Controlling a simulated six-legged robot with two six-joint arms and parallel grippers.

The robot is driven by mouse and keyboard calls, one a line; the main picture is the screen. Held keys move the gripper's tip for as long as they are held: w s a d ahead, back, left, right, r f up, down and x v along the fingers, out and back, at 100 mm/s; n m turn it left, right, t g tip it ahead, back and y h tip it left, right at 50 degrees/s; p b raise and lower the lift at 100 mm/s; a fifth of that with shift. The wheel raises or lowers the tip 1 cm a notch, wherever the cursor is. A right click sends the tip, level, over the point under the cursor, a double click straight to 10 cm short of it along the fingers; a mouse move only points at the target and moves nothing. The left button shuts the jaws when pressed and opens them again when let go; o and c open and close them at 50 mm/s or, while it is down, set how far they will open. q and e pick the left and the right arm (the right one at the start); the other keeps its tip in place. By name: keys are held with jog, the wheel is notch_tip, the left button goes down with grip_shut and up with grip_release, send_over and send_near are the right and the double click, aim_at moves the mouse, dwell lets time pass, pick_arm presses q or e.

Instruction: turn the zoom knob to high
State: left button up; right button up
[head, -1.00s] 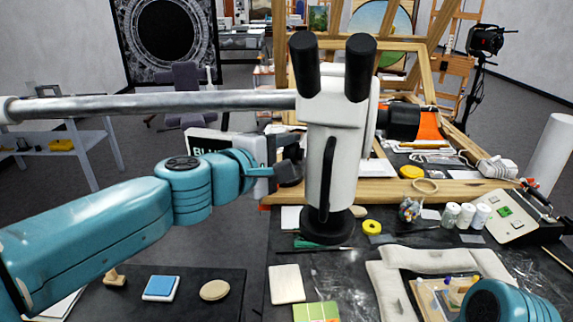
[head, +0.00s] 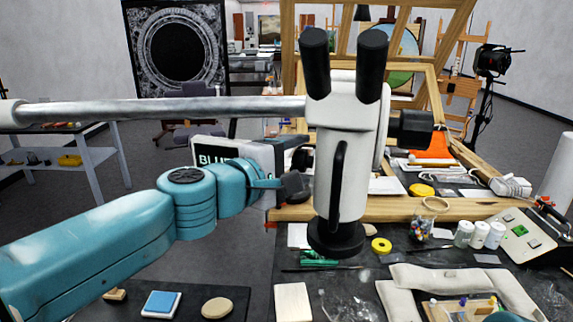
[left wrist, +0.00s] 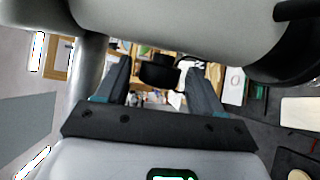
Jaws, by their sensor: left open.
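The microscope (head: 350,170) has a white body, two black eyepieces and a thick metal boom running left. A large black knob (head: 411,128) sticks out on its right side. A smaller dark knob (head: 302,158) shows at its left side, partly hidden; I cannot read any zoom marking. My left gripper (head: 285,185) is open just left of the body, below that dark knob in the picture. In the left wrist view a black knob (left wrist: 160,70) appears between my left fingers (left wrist: 157,75), under the white body; contact cannot be told.
Below the microscope is a dark table with a yellow tape roll (head: 381,245), white bottles (head: 480,234) and a beige padded cushion (head: 450,280). A wooden frame (head: 400,209) lies behind it.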

pick_arm(q)
jog(key=v, duration=1.6)
jog(key=shift+b, duration=0.35)
jog(key=shift+f, duration=0.1)
